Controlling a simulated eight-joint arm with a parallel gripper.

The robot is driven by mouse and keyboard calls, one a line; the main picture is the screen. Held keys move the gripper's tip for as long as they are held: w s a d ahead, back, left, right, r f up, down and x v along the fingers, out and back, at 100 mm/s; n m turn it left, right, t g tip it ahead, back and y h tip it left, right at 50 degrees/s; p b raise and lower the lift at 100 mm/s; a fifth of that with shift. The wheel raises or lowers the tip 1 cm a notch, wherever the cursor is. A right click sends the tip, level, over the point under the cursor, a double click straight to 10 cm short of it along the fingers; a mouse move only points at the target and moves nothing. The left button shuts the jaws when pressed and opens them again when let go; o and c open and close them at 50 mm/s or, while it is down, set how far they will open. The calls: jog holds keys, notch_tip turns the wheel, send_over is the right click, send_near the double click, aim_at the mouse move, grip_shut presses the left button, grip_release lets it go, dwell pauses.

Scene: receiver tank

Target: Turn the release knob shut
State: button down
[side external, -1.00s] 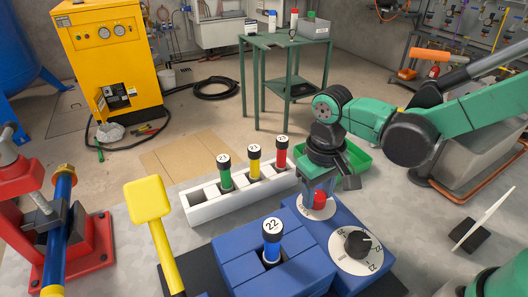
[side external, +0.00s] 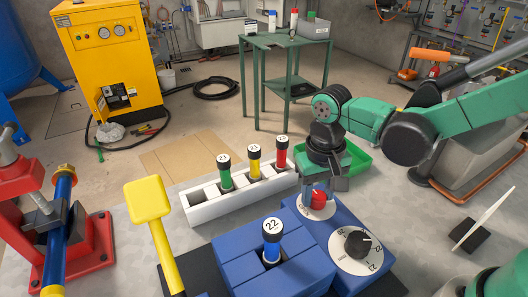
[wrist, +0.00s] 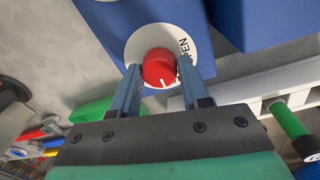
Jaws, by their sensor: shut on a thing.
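The release knob (side external: 318,197) is red and sits on a white round dial plate on the blue block (side external: 345,222). In the wrist view the red knob (wrist: 159,68) lies between my two fingers, and part of the word OPEN shows on the plate at its right. My gripper (side external: 319,188) points down over the knob and is shut on it. It also shows in the wrist view (wrist: 159,80), with one finger on each side of the knob. The rest of the dial's markings are hidden.
A black knob (side external: 357,243) on a white numbered dial stands just in front. A blue block holds cylinder 22 (side external: 272,240). A white rack (side external: 240,197) with green, yellow and red cylinders is at left; a green tray (side external: 354,160) lies behind. A yellow paddle (side external: 149,200) stands front left.

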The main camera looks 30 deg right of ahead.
aim_at(317, 195)
jog(key=shift+c, duration=2.1)
grip_release()
jog(key=shift+a+r, duration=0.1)
jog(key=shift+r, duration=2.7)
jog(key=s+d+r+n+t, duration=0.2)
jog(key=d+t, duration=0.5)
jog(key=d, duration=0.1)
jog(key=shift+s+d+r, duration=0.2)
jog(key=shift+d+r, duration=0.05)
jog(key=shift+d, duration=0.15)
